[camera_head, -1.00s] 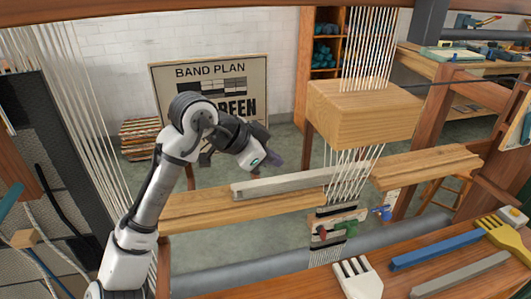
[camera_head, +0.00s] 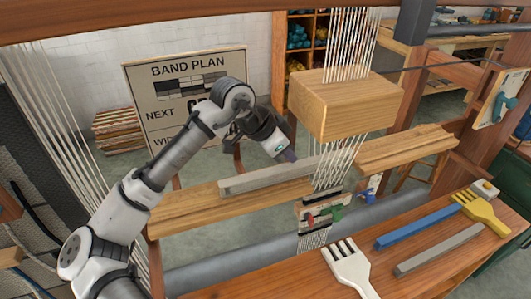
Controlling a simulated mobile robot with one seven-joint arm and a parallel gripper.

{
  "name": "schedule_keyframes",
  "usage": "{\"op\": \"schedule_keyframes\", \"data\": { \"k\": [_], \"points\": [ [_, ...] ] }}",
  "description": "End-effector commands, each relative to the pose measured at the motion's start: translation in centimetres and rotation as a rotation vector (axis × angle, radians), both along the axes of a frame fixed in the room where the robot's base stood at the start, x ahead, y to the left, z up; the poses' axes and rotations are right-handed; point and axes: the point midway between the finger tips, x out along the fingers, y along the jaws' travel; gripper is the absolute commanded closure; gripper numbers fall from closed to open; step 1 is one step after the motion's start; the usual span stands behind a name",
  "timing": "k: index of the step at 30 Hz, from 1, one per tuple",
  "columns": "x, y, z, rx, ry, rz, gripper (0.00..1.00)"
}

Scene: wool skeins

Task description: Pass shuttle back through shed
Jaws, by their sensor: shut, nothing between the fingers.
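White warp threads (camera_head: 347,40) run down through a wooden block (camera_head: 345,104) to a narrow dark-and-light woven band (camera_head: 314,236). By the band lie a small green piece (camera_head: 335,212), a red piece (camera_head: 310,218) and a blue piece (camera_head: 369,197). I cannot tell for sure which of these is the shuttle. The opening between the threads is too small to make out. My gripper (camera_head: 289,156) is shut and empty, left of the threads under the block, above or behind a long grey bar (camera_head: 260,179).
The grey bar rests on a wooden rail (camera_head: 190,211). On the front wooden board lie a white fork-shaped beater (camera_head: 349,268), a blue bar (camera_head: 415,227), another grey bar (camera_head: 438,249) and a yellow fork (camera_head: 482,211). A band plan sign (camera_head: 160,108) stands behind.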

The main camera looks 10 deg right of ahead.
Motion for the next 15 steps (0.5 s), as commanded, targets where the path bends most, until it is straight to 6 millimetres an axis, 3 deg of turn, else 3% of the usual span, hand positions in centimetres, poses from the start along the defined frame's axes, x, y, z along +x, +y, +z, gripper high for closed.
{"op": "schedule_keyframes", "data": {
  "k": [5, 15],
  "points": [
    [0.0, -0.1, -1.4, -0.002, 0.002, 0.0, 1.0],
    [0.0, 0.0, -1.9, 0.003, 0.004, -0.001, 1.0]
  ]
}}
